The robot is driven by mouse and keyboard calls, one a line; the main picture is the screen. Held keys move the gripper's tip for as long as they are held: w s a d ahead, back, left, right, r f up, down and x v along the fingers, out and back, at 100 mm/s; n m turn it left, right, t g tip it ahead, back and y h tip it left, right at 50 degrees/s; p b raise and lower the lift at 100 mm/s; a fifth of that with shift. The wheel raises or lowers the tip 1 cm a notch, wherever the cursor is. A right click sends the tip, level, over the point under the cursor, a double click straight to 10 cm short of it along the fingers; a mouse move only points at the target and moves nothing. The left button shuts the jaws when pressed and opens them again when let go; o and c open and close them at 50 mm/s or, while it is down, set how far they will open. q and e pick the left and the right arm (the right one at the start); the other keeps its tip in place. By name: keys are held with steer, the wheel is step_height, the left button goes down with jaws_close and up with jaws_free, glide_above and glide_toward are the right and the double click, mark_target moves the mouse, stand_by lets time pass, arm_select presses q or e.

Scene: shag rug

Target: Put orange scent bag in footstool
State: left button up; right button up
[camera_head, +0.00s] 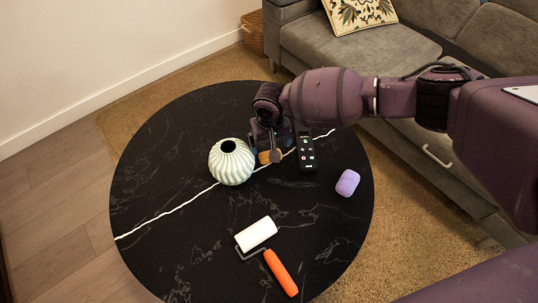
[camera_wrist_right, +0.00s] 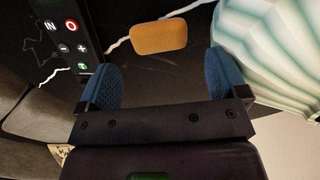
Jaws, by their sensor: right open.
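The orange scent bag (camera_wrist_right: 160,37) is a small rounded orange block lying on the round black marbled table (camera_head: 165,235). It also shows in the head view (camera_head: 264,157), partly hidden by my right gripper. My right gripper (camera_head: 269,150) points down over the table, near the bag. In the wrist view its blue fingers (camera_wrist_right: 163,64) are spread wide and empty, with the bag lying beyond the tips, between their lines. I cannot make out a footstool for certain in either view. My left gripper is not in view.
A pale ribbed vase (camera_head: 231,163) stands close left of my gripper. A black remote (camera_head: 306,152) lies close right. A purple case (camera_head: 347,183) and a lint roller with orange handle (camera_head: 281,272) lie farther off. A grey sofa (camera_head: 330,45) and wicker basket (camera_head: 252,33) stand behind.

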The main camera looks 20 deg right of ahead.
step_height(320, 180, down, 7)
steer(key=b, duration=0.3)
steer(key=shift+w+d+r, duration=0.1)
steer(key=shift+w+r, duration=0.05)
steer(key=shift+r, duration=0.05)
steer(key=shift+r, duration=0.15)
steer(key=c, duration=0.6)
